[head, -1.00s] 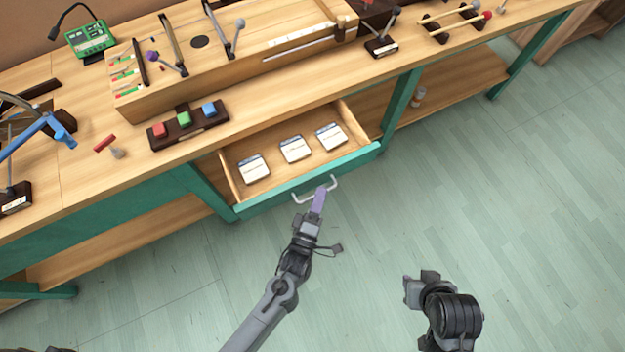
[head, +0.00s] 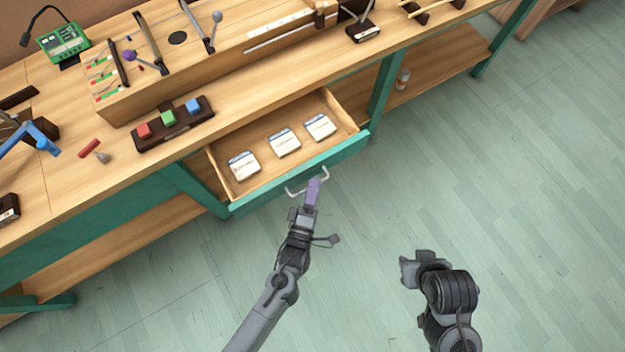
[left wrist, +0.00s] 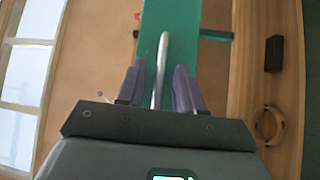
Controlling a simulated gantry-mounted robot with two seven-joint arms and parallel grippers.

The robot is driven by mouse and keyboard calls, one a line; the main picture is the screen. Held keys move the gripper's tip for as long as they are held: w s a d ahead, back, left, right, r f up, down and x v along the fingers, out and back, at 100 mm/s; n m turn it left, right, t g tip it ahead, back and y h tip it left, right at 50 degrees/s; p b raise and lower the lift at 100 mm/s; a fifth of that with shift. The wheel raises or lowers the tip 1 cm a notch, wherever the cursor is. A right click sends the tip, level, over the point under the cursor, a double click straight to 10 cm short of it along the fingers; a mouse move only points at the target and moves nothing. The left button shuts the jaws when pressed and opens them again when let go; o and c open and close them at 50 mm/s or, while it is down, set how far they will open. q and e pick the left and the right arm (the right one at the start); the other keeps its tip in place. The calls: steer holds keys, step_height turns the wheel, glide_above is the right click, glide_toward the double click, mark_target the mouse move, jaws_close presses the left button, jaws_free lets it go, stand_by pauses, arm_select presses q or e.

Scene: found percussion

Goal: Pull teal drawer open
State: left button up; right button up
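The teal drawer (head: 300,175) stands pulled out from the bench, with its wooden inside showing. Its pale bar handle (head: 323,174) sticks out from the teal front. My left gripper (head: 314,186) is at the handle, with its purple fingers over the bar. In the left wrist view the handle (left wrist: 160,70) runs between the two spread fingers of the left gripper (left wrist: 158,88), with a narrow gap on each side. My right gripper (head: 408,270) is over the floor to the right, away from the drawer; its fingers are not clear.
Three white-labelled cards (head: 284,142) lie in the drawer. On the bench top (head: 80,190) are a block with coloured buttons (head: 170,122), a green device (head: 63,42) and a long wooden box (head: 200,60). The floor in front is clear.

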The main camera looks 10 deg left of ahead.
arm_select(q)
steer(key=s+a+f+p, duration=0.1)
steer(key=s+p, duration=0.1)
steer(key=s, duration=0.8)
steer(key=shift+s+f, duration=0.2)
steer(key=shift+s, duration=0.15)
